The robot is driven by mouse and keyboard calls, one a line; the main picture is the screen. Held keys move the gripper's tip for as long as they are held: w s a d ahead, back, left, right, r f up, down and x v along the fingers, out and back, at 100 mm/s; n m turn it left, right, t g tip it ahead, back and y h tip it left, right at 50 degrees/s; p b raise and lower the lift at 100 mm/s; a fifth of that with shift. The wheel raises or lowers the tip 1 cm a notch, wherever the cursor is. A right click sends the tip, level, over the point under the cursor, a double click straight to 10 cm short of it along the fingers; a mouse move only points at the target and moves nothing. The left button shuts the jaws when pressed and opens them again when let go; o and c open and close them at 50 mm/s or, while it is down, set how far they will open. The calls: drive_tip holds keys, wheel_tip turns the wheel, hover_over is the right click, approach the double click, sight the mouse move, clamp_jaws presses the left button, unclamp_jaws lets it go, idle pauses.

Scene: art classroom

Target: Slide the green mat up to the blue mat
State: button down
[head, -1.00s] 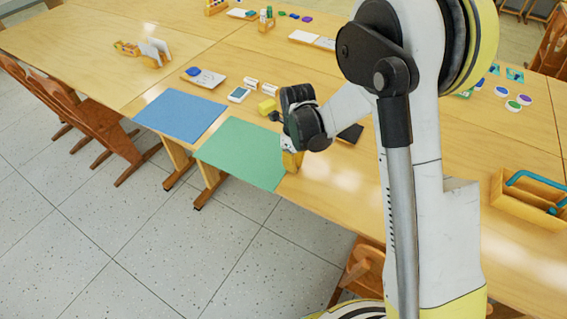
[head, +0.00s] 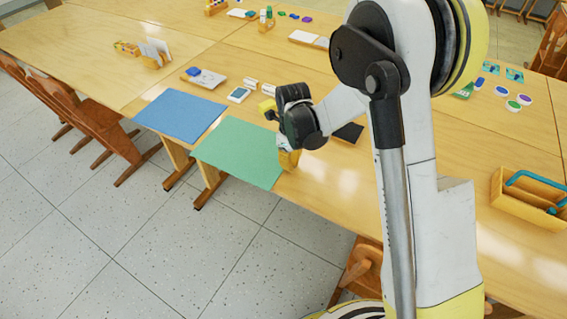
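The green mat (head: 238,152) lies flat at the table's front edge, in the middle of the head view. The blue mat (head: 180,116) lies flat to its left. A narrow strip of bare table shows between the two mats. My gripper (head: 289,160) is at the right edge of the green mat, low at the table top. The arm and wrist hide part of it, so I cannot see whether its fingers are open or shut.
A yellow block (head: 267,106) and a white device (head: 239,95) lie behind the green mat. A dark flat item (head: 349,132) lies right of my wrist. A wooden carrier with a blue handle (head: 530,196) stands at the right. Chairs (head: 92,130) stand at the left.

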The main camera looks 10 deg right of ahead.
drive_tip(key=shift+w+a, duration=0.2)
drive_tip(key=shift+a, duration=0.1)
drive_tip(key=shift+d, duration=0.1)
drive_tip(key=shift+s+d, duration=0.3)
drive_tip(key=shift+d, duration=0.05)
drive_tip(key=shift+r, duration=0.15)
drive_tip(key=shift+r+p, duration=2.25)
drive_tip(key=shift+r, duration=1.15)
